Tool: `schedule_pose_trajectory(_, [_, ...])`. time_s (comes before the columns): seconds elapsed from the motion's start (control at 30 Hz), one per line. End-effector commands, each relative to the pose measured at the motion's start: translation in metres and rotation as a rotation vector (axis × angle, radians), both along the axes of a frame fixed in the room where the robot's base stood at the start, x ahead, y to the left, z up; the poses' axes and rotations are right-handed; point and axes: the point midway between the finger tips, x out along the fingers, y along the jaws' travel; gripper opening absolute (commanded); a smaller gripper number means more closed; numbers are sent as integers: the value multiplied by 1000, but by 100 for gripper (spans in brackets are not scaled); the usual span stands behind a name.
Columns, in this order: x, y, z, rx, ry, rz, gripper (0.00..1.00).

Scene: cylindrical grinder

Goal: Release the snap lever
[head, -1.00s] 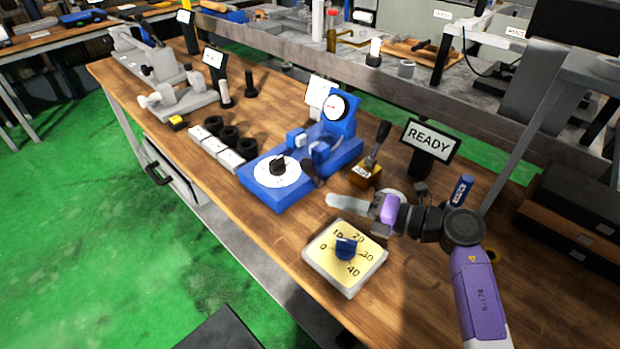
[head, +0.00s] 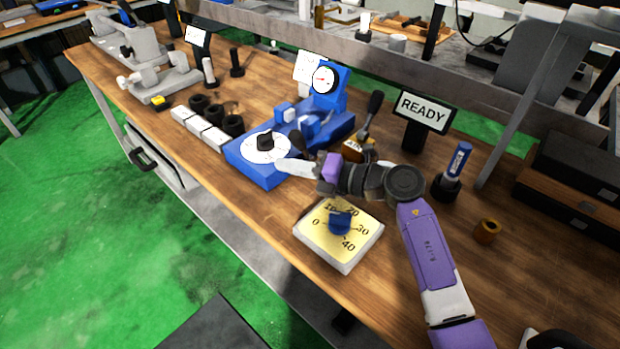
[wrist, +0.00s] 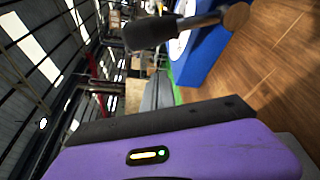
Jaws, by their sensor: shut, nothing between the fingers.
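The blue fixture (head: 262,178) has a white dial disc with a black knob, and a gauge at its back. A short black-handled lever (head: 297,141) stands at its near right side. A second black-handled lever (head: 372,112) rises from a brass block marked AIR. I cannot tell for certain which is the snap lever. My gripper (head: 288,166) is shut and empty, its pale tip beside the blue fixture just below the short lever; contact is unclear. In the wrist view a black handle (wrist: 150,33) on a metal rod is close, with a tan round end.
A yellow dial box (head: 318,246) with a blue knob sits below my arm. A READY sign (head: 423,112) stands behind. White blocks with black rings (head: 200,130) lie left of the fixture.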

Motion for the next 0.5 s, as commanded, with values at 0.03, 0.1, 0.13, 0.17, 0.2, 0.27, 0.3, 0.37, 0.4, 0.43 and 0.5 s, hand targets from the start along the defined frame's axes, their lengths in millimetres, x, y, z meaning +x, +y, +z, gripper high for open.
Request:
schedule_pose_trajectory(0.03, [7,-2,-1,0,-4,-3,0])
schedule_pose_trajectory(0.1, [14,-10,4,0,-3,-2,0])
schedule_pose_trajectory(0.13, [17,-12,6,0,-4,-2,0])
schedule_pose_trajectory(0.17, [19,-13,8,0,-2,-2,0])
schedule_pose_trajectory(0.2, [22,-15,9,0,-1,-1,0])
schedule_pose_trajectory(0.27, [25,-18,12,0,-1,-1,0])
schedule_pose_trajectory(0.3, [27,-20,14,0,0,-1,0])
schedule_pose_trajectory(0.37, [28,-21,15,0,0,-1,0])
schedule_pose_trajectory(0.4, [29,-21,16,1,1,-1,0])
schedule_pose_trajectory(0.43, [29,-22,16,0,1,-1,0])
schedule_pose_trajectory(0.5, [29,-22,17,-1,1,-1,0])
